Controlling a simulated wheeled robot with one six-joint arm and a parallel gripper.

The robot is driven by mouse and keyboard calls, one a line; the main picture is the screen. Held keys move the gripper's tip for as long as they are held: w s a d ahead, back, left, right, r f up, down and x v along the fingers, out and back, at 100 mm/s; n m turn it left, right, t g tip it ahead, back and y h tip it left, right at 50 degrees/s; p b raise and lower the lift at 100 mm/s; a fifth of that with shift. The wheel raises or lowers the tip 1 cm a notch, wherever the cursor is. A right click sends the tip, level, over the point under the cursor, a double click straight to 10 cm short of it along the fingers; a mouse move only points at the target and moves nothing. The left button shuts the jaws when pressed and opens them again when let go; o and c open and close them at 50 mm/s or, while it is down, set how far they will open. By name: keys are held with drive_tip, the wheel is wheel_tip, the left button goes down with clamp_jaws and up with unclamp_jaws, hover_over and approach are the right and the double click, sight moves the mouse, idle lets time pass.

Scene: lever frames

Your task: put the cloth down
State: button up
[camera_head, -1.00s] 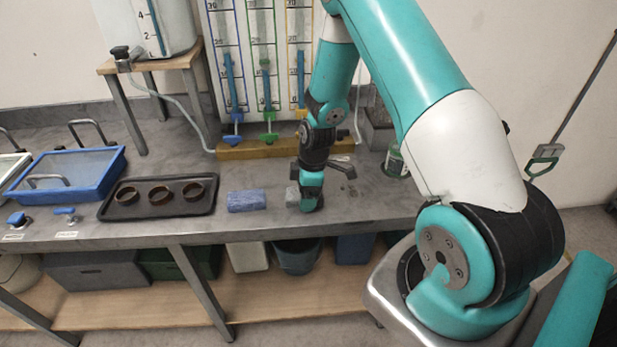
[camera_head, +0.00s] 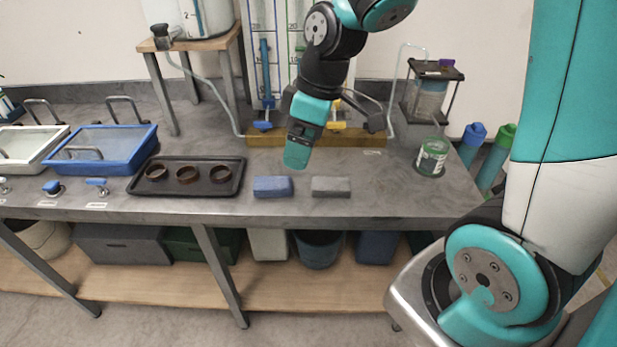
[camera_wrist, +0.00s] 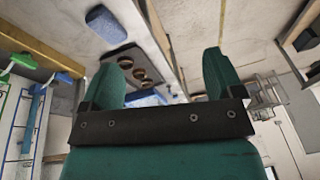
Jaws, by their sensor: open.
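Two folded cloths lie flat, side by side, near the front of the bench: a blue cloth (camera_head: 272,187) on the left and a grey cloth (camera_head: 331,187) on the right, with a small gap between them. My gripper (camera_head: 297,156) is raised above the bench, behind and above the cloths, apart from both. In the wrist view my gripper (camera_wrist: 163,84) has its two green fingers spread with nothing between them. The blue cloth (camera_wrist: 105,24) also shows at the upper left there. I cannot make out the grey cloth in the wrist view.
A black tray (camera_head: 238,178) with three brown rings lies left of the blue cloth. A blue lidded container (camera_head: 105,150) stands farther left. A wooden bar (camera_head: 265,140) is behind my gripper. A green-labelled jar (camera_head: 432,157) stands at right, with clear bench beside the grey cloth.

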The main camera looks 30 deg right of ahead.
drive_tip(key=s+a+r+m, duration=0.1)
drive_tip(key=s+a+r, duration=0.2)
drive_tip(key=s, duration=0.4)
drive_tip(key=s+a+r+m+g+y, duration=0.1)
drive_tip(key=s+a+r, duration=0.2)
drive_tip(key=s+a, duration=0.3)
drive_tip(key=shift+s+a, duration=0.25)
drive_tip(key=shift+s, duration=0.8)
drive_tip(key=shift+r, duration=0.1)
